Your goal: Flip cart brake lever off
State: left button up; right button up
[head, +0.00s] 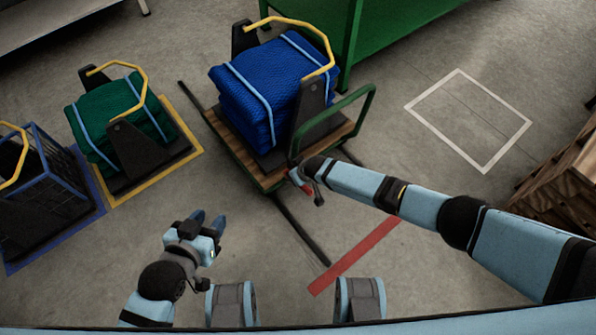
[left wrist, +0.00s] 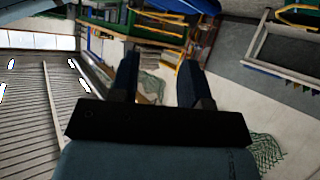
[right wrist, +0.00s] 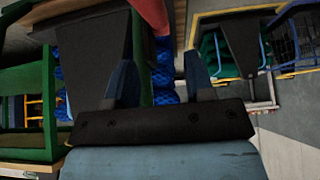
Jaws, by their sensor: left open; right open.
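The cart (head: 264,182) has a wooden deck and a green frame with a green push handle (head: 368,100). A red lever (head: 307,187), which looks like the brake lever, shows at the cart's near right corner. My right gripper (head: 302,178) is right at this lever, and the head view does not show whether they touch. In the right wrist view, my right gripper (right wrist: 158,70) is open, with a red bar (right wrist: 153,14) just beyond and between its fingertips. My left gripper (head: 208,218) is open and empty, low over the floor, left of the cart.
A blue net bundle (head: 262,95) with light straps sits on the cart in a black cradle. A green net bundle (head: 115,115) stands left in a yellow floor frame, beside a blue crate (head: 45,185). A white floor outline (head: 425,118) is empty. Wooden pallets (head: 565,185) stand at the right.

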pick_arm(q)
jog(key=shift+r, duration=0.1)
pick_arm(e)
jog(key=shift+r, duration=0.1)
jog(key=shift+s+d+r+p, duration=0.15)
jog(key=shift+s+r+p, duration=0.05)
jog(key=shift+r+p, duration=0.1)
pick_arm(q)
jog(key=shift+s+a+r+g+p, duration=0.3)
jog(key=shift+a+g+p, duration=0.1)
jog(key=shift+p, duration=2.05)
pick_arm(e)
jog(key=v, duration=1.3)
pick_arm(q)
jog(key=shift+r, duration=0.2)
